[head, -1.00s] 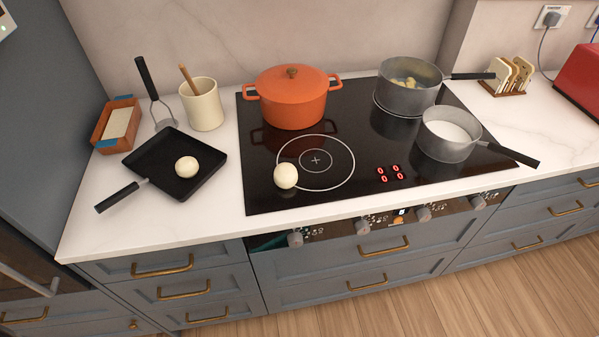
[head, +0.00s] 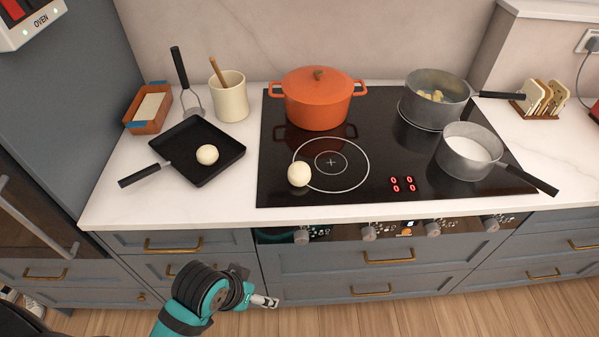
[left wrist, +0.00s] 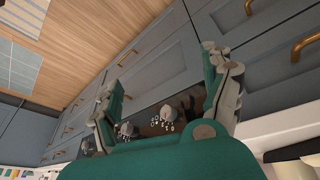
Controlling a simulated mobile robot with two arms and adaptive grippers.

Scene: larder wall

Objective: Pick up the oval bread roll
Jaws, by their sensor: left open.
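Two pale cream rolls are in the head view. One roll (head: 207,155) lies in the black square pan, and the other roll (head: 299,174) lies on the black hob at the edge of the front-left ring. Both look nearly round; I cannot tell for sure which is the oval one. My left gripper (head: 265,301) is low in front of the drawers, below the counter edge and well apart from both rolls. In the left wrist view the left gripper (left wrist: 163,92) is open and empty, with drawer fronts and hob knobs beyond it. My right gripper is not in view.
The square pan (head: 224,151) has its handle pointing left. An orange pot (head: 318,103), a grey pot (head: 438,108) and a milk-filled saucepan (head: 470,160) stand on the hob. A utensil crock (head: 229,100) stands behind the pan. The counter's front left is clear.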

